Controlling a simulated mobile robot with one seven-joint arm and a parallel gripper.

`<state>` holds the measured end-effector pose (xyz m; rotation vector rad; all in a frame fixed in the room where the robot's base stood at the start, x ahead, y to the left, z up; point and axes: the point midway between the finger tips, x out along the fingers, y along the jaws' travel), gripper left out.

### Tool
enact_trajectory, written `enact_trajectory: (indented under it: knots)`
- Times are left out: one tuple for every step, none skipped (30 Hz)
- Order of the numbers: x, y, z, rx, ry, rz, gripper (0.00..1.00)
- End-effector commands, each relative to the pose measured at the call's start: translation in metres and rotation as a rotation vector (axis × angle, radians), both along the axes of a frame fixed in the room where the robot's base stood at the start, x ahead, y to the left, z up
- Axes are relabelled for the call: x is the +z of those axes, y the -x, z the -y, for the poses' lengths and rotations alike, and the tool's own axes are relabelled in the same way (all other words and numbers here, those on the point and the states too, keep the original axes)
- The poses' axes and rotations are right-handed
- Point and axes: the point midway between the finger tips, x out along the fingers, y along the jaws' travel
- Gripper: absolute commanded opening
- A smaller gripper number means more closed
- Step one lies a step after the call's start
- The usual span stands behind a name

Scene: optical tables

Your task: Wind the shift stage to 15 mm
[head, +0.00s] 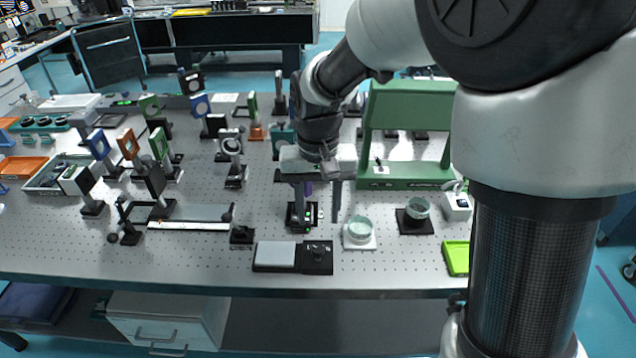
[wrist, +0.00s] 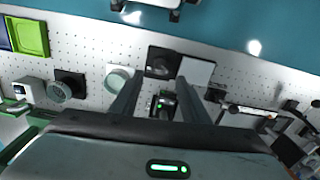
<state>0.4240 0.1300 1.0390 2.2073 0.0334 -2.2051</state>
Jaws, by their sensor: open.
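What looks like the shift stage is a long grey rail (head: 205,212) on the left half of the table, with a pale scale strip (head: 188,226) along its front. A dark carriage with a post (head: 156,184) sits near its left end, and a dark round knob (head: 113,237) shows at the far left. The scale reading is too small to tell. In the wrist view the strip (wrist: 252,110) shows at the right, partly cut by clutter. My gripper (head: 318,216) is open and empty, pointing down well to the right of the rail; its fingers also show in the wrist view (wrist: 158,78).
A black device with green lights (wrist: 165,104) stands below my fingers. Posted optics (head: 232,147) crowd behind; a green frame (head: 411,90) stands at right.

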Motion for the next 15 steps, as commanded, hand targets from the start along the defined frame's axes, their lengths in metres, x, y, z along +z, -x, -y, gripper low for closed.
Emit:
enact_trajectory:
  knots:
    - [0.014, -0.001, 0.000, 0.000, -0.001, 0.005, 0.42]
    - [0.021, -0.001, 0.000, 0.000, -0.001, 0.005, 0.42]
    - [0.030, -0.001, 0.000, 0.000, -0.001, 0.005, 0.42]
    - [0.035, -0.001, 0.000, 0.000, -0.001, 0.005, 0.42]
    - [0.040, 0.000, 0.000, 0.000, -0.001, 0.003, 0.42]
    - [0.047, 0.000, 0.000, 0.001, -0.001, 0.004, 0.42]
    - [0.051, -0.001, 0.000, 0.001, -0.001, 0.003, 0.42]
    - [0.055, -0.001, 0.000, 0.000, -0.001, 0.003, 0.42]
    - [0.059, 0.000, 0.000, 0.000, -0.001, 0.002, 0.42]
    - [0.061, 0.000, 0.000, 0.000, -0.001, 0.001, 0.42]
    - [0.063, 0.000, 0.000, 0.000, -0.001, 0.000, 0.42]
    - [0.066, 0.000, 0.000, 0.000, -0.001, 0.000, 0.42]
    - [0.067, 0.000, 0.000, 0.001, -0.001, 0.001, 0.42]
    - [0.068, 0.000, 0.000, 0.001, -0.001, 0.001, 0.42]
    - [0.069, 0.000, 0.000, 0.001, -0.001, 0.000, 0.42]
